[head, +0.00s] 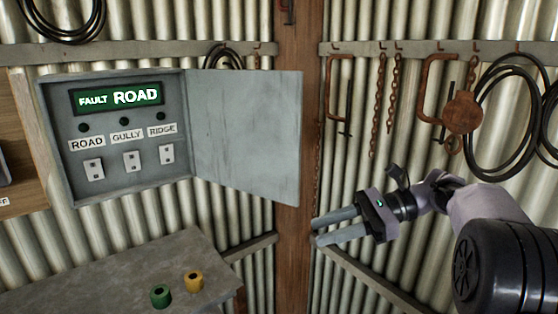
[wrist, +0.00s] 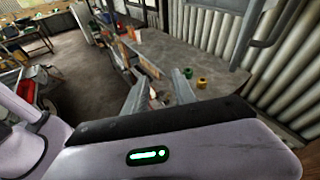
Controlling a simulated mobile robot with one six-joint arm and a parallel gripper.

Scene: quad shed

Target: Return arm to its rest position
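My gripper (head: 316,231) is at the right of the head view, its two grey fingers pointing left and apart with nothing between them. My arm reaches in from the right edge. In the wrist view my gripper (wrist: 158,86) also shows its fingers spread, with the floor and bench beyond. A grey control box (head: 122,196) hangs at the left with its door (head: 245,135) swung open. Its green display (head: 117,97) reads FAULT ROAD. Below it are switches labelled ROAD (head: 94,169), GULLY (head: 132,161) and RIDGE (head: 167,154).
A bench (head: 105,276) below the box holds a green ring-shaped piece (head: 161,296) and a yellow one (head: 194,281). Chains (head: 378,108), rusty clamps (head: 433,88) and black cable coils (head: 482,128) hang on the corrugated wall behind my arm. A wooden post (head: 294,260) stands left of my gripper.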

